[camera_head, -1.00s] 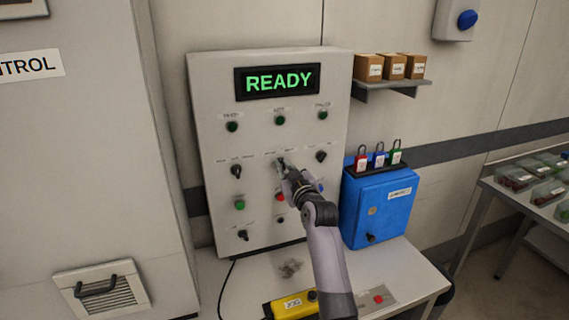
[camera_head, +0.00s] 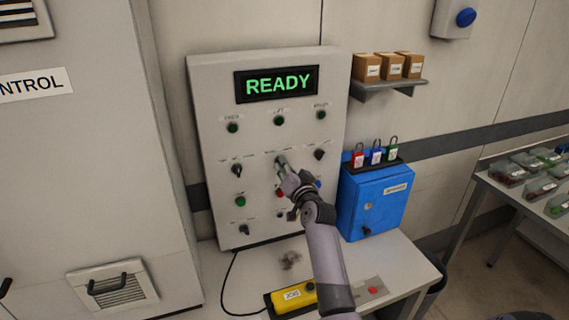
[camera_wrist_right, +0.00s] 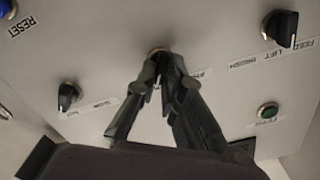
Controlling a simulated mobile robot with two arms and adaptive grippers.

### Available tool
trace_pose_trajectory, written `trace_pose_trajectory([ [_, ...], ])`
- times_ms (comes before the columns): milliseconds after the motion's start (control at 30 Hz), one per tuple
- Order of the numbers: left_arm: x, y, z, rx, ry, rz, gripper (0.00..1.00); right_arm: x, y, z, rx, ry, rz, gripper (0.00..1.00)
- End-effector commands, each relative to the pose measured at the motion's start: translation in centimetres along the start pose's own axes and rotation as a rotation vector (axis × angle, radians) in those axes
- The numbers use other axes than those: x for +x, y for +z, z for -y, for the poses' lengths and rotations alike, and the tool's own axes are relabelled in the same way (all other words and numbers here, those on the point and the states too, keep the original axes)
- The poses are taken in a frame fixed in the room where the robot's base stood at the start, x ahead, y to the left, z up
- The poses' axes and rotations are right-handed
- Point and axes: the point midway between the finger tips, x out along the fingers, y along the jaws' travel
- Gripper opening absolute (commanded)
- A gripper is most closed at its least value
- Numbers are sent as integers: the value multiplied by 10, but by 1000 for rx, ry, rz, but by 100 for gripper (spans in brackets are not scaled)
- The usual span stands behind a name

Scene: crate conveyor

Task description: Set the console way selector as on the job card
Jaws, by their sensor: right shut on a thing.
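The grey console (camera_head: 220,140) stands upright on the table with a lit READY display (camera_head: 276,84). My right gripper (camera_head: 281,161) is at the middle selector of the upper selector row. In the right wrist view my right gripper (camera_wrist_right: 158,72) is shut on that middle selector (camera_wrist_right: 157,51), which its fingers mostly hide, so its pointer direction cannot be told. The left selector (camera_head: 237,170) and right selector (camera_head: 319,154) of that row stand free. Their labels are too small to read surely. I see no readable job card. My left gripper is not in view.
A blue box (camera_head: 375,200) with several padlocks above it stands right of the console. A yellow pendant (camera_head: 292,298) lies on the table (camera_head: 240,270) near my right arm. Cartons sit on a wall shelf (camera_head: 390,86). A tray table (camera_head: 500,190) is at far right.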

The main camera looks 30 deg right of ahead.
Motion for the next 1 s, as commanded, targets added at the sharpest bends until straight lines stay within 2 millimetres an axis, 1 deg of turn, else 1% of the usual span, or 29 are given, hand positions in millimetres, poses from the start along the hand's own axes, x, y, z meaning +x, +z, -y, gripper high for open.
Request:
trace_pose_trajectory([
  [33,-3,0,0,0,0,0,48,0,-1,0,32,1,1,0],
  [200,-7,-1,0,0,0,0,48,0,0,0,123,1,1,0],
  [400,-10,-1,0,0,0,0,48,0,0,-1,186,1,0,0],
  [967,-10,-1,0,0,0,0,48,0,0,-1,211,0,-1,0],
  [1000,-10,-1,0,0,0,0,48,0,0,-1,211,0,-1,12],
])
